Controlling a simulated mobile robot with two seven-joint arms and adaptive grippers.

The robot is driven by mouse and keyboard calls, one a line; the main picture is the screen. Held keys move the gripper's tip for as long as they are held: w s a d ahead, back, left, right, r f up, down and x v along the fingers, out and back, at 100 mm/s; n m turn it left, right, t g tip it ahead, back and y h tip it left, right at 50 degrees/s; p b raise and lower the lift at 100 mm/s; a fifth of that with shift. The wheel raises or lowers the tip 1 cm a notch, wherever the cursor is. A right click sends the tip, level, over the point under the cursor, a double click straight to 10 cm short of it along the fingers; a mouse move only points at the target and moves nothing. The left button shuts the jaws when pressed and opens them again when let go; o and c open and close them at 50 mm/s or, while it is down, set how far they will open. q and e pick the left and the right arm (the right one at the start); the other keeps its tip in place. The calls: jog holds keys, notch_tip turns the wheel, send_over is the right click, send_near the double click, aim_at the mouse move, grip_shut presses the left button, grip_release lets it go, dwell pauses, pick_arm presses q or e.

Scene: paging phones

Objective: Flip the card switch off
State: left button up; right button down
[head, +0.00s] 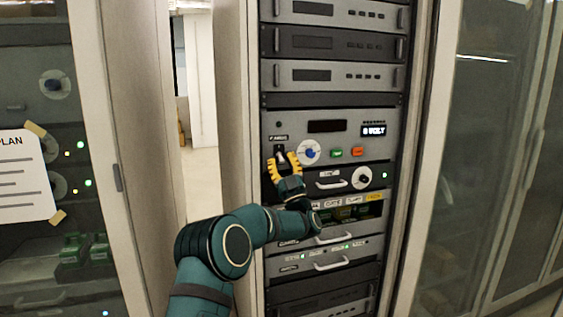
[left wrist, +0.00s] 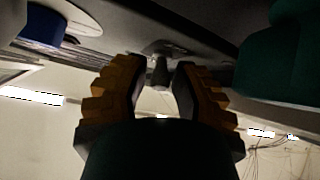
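The card switch (head: 280,152) is a small lever on a dark plate, under a label that seems to read "CARDS", at the left of the grey rack panel (head: 345,121). My left gripper (head: 282,160) is right at it, its yellow fingers spread on either side. In the left wrist view the lever (left wrist: 159,70) shows between the tips of the open left gripper (left wrist: 158,64), with gaps on both sides. I cannot tell whether the lever is up or down. My right gripper is not in view.
Right of the switch are a white dial with a blue knob (head: 310,152), a green button (head: 336,153), an orange button (head: 357,152) and a small lit display (head: 374,130). Below is a drawer handle (head: 331,184). Glass-doored cabinets stand at both sides.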

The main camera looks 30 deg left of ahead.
pick_arm(q)
jog(key=shift+o, duration=0.9)
jog(key=v, duration=1.2)
